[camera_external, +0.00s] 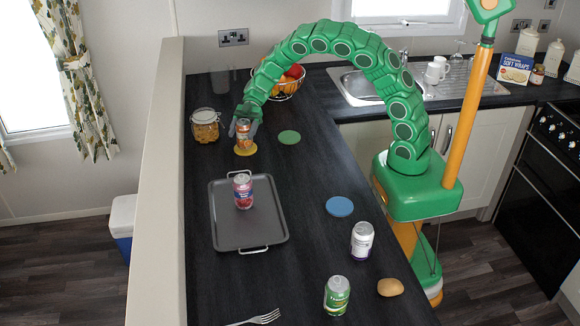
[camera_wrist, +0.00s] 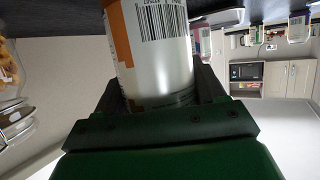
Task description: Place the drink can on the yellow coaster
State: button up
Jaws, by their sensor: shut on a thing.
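An orange and white drink can (camera_external: 244,141) stands upright in my gripper (camera_external: 244,124). My gripper is shut on it from above and behind. The can is directly over the yellow coaster (camera_external: 251,152), whose rim shows around the can's bottom; I cannot tell whether the two touch. In the wrist view the can (camera_wrist: 160,60) fills the space between my fingers (camera_wrist: 155,92), its barcode facing the camera. The coaster is not clear in that view.
A glass jar (camera_external: 205,128) stands left of the coaster, a green coaster (camera_external: 289,137) lies to the right, and a fruit bowl (camera_external: 288,88) is behind. A grey tray (camera_external: 226,228) with another can (camera_external: 242,190) is in front. A blue coaster (camera_external: 339,206) and further cans stand nearer.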

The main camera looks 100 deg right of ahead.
jog(key=shift+f, duration=0.15)
jog(key=o, duration=1.3)
jog(key=shift+s+d, duration=0.1)
jog(key=shift+d, duration=0.1)
jog(key=v, duration=1.1)
jog(key=shift+s+d+r, duration=0.15)
jog(key=shift+d+r, duration=0.05)
jog(key=shift+r, duration=0.2)
